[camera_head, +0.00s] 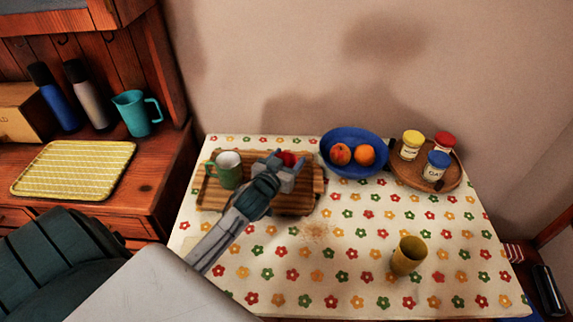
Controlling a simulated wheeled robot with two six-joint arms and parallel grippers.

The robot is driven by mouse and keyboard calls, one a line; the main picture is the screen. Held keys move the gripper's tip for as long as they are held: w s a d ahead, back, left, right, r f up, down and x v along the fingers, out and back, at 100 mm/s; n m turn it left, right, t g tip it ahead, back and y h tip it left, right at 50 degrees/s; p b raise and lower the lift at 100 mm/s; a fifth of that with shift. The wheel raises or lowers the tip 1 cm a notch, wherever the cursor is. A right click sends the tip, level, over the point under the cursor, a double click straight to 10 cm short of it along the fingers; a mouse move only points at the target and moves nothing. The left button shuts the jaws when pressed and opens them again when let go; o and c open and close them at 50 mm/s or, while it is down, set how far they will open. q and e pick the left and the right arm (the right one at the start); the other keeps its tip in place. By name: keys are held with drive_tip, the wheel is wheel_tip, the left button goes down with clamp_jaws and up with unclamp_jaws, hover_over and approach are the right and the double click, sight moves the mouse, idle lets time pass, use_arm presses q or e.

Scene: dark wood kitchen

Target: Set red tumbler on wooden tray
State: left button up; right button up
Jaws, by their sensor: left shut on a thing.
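The red tumbler (287,157) shows only as a small patch of red at the tip of my left gripper (285,170). My left gripper is shut on it, and the gripper hides most of it. They are over the right part of the wooden tray (308,203), toward its back edge. I cannot tell whether the tumbler touches the tray. A green mug (229,168) with a white inside stands on the left part of the tray. My right gripper is not in view.
A blue bowl (348,139) with two orange fruits stands right of the tray. A round wooden board (447,180) holds three jars at the back right. A yellow-brown tumbler (408,255) stands near the front right.

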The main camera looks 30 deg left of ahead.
use_arm(q)
drive_tip(key=shift+w+a, duration=0.15)
drive_tip(key=shift+a, duration=0.15)
wheel_tip(320, 180, down, 4)
drive_tip(key=shift+r, duration=0.25)
drive_tip(key=shift+f, duration=0.2)
drive_tip(key=o, duration=1)
drive_tip(key=shift+r, duration=0.1)
